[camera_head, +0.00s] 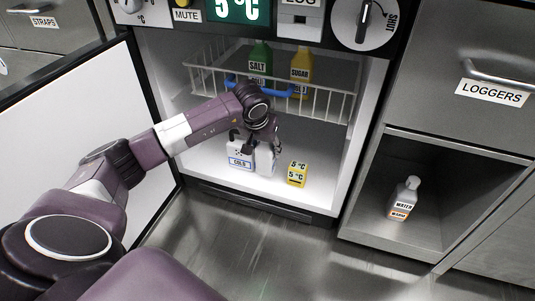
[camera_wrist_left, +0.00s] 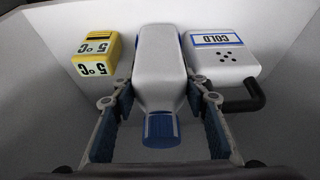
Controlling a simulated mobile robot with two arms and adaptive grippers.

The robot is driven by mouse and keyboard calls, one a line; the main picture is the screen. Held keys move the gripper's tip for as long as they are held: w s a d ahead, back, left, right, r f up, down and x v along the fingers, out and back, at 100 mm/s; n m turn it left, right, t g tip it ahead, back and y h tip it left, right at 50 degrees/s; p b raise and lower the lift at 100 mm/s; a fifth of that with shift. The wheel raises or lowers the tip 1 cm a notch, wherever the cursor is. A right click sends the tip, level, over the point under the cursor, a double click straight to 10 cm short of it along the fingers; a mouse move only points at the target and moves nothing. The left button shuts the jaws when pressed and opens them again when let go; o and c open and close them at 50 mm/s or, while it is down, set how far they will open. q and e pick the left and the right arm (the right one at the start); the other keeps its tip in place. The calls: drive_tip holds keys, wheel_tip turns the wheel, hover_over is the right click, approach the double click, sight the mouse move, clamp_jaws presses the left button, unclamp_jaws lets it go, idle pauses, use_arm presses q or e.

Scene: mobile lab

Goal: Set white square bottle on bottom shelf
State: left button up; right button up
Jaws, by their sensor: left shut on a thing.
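The white square bottle (camera_wrist_left: 160,68) with a blue cap (camera_wrist_left: 161,130) is between the fingers of my left gripper (camera_wrist_left: 160,102), which is shut on it. In the head view my left gripper (camera_head: 262,138) reaches into the open fridge. The bottle (camera_head: 265,158) is partly hidden there by the gripper and stands low, at the fridge's bottom shelf (camera_head: 222,183). I cannot tell whether its base touches the shelf. My right gripper is not in view.
A white COLD box (camera_head: 240,156) is close beside the bottle on the left, and a yellow 5°C block (camera_head: 297,173) is on the right. A wire basket (camera_head: 330,103) above holds the SALT bottle (camera_head: 260,60) and SUGAR bottle (camera_head: 301,70). The fridge door (camera_head: 85,110) is open on the left.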

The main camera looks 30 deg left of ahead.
sight(266, 158)
use_arm(q)
wheel_tip(266, 158, down, 3)
drive_tip(key=shift+f+b, duration=0.1)
drive_tip(key=shift+b, duration=0.95)
drive_tip(key=shift+f+b, duration=0.3)
drive_tip(key=shift+b, duration=0.05)
drive_tip(key=shift+r, duration=0.1)
drive_tip(key=o, duration=1.2)
drive_tip(key=shift+s, duration=0.1)
drive_tip(key=shift+c, duration=0.2)
